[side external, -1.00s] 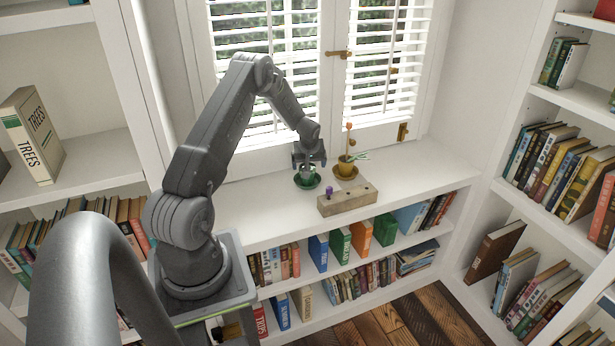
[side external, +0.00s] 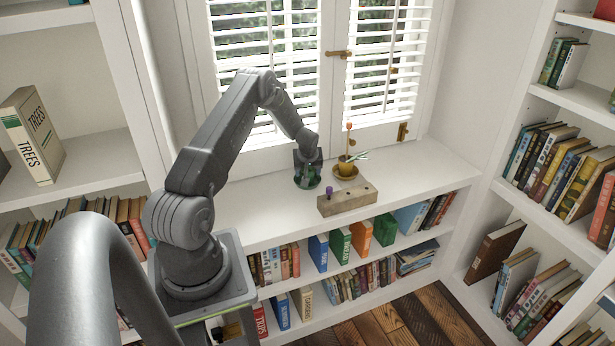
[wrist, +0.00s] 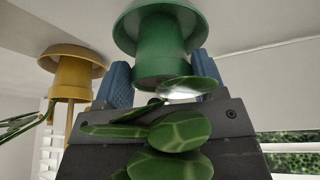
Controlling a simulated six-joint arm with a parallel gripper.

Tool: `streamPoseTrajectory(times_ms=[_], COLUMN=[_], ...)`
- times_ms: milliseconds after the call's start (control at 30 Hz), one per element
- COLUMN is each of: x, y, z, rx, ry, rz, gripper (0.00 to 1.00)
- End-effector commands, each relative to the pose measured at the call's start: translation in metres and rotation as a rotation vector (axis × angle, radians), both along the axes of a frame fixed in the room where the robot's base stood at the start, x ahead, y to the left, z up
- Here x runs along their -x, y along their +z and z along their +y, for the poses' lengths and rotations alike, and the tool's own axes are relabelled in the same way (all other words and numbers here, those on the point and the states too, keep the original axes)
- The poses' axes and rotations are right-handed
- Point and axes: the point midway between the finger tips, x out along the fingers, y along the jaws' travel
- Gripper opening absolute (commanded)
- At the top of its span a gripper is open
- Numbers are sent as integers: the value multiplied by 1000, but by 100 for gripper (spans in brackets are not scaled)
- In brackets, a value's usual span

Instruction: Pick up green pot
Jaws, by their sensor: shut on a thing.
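The green pot (wrist: 165,62) with its green saucer is between the two blue fingertips of my gripper (wrist: 162,78) in the wrist view, which shows it upside down. The fingers are shut on the pot, one at each side. The pot's green leaves (wrist: 170,140) lie in front of the gripper body. In the side view my gripper (side external: 307,174) points down over the white shelf top, and the green pot (side external: 307,184) is mostly hidden by it. Whether its base touches the shelf is hard to tell.
A yellow pot (side external: 345,170) with a plant stands just right of my gripper and also shows in the wrist view (wrist: 72,68). A wooden block (side external: 347,201) with a purple peg lies in front. The window shutters (side external: 265,70) are behind. The shelf top is clear at right.

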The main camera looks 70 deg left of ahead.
Motion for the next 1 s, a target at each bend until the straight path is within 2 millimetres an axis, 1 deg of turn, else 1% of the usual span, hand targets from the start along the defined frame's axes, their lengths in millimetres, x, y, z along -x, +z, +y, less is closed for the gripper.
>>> streamPoseTrajectory(times_ms=[33,200,233,267,467,567,667,767,833,900,1000], x=[0,0,-1,-1,-1,-1,-1,-1,0,19,42], y=[0,0,1,1,2,7,17,33,47,54,68], z=[0,0,0,0,0,1,1,1,1,6,11], rx=[0,0,-2,-2,-2,-3,-4,-5,-5,-1,-2], ry=[0,0,0,0,0,0,0,1,1,7,6], rz=[0,0,-1,-1,-1,-2,-4,-4,-4,-1,-2], gripper=[45,30,30,25,25,25,25,25,25,25,25])
